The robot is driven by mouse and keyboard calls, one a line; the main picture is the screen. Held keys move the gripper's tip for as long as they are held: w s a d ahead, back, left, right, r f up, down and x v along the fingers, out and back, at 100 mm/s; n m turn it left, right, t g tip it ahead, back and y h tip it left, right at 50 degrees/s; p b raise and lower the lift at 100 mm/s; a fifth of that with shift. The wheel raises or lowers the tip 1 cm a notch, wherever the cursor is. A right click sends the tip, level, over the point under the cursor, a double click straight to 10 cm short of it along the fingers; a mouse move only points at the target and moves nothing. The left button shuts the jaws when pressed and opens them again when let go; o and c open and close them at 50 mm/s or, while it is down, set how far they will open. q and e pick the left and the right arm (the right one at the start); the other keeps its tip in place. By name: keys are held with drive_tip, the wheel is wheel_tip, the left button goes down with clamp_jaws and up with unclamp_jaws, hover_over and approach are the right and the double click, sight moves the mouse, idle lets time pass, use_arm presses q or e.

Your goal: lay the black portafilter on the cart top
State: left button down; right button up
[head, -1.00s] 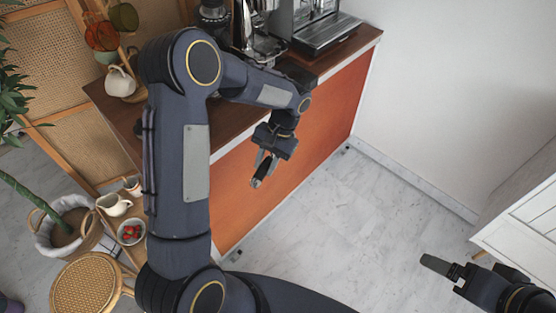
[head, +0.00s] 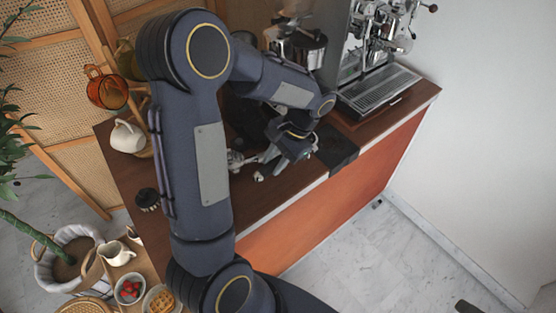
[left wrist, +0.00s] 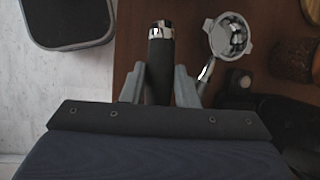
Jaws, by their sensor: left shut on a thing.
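My left gripper (head: 272,168) is over the cart top (head: 275,200), near its front edge. In the left wrist view, its fingers (left wrist: 160,88) are shut on the black handle of the black portafilter (left wrist: 160,60), whose chrome end points away from the gripper. The rest of the held portafilter is hidden. I cannot tell whether it touches the wood. A second portafilter with a round silver basket (left wrist: 229,36) lies beside it; it also shows in the head view (head: 236,160). Only a dark tip of my right gripper (head: 465,306) shows at the lower right edge.
A dark block (head: 335,149) sits at the front edge, right of my gripper. The espresso machine (head: 378,88) and a grinder (head: 298,45) stand behind. A white jug (head: 127,136) and a small black item (head: 147,199) are at the left. Bare wood shows along the front.

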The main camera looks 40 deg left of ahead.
use_arm(q)
drive_tip(key=shift+f+b, duration=0.45)
drive_tip(key=shift+f, duration=0.15)
wheel_tip(320, 180, down, 5)
drive_tip(key=b, duration=0.4)
drive_tip(key=shift+r, duration=0.1)
drive_tip(key=shift+c, duration=1.2)
unclamp_jaws()
drive_tip(key=shift+r, duration=0.1)
drive_tip(key=shift+r+p, duration=2.95)
drive_tip(key=shift+r, duration=0.45)
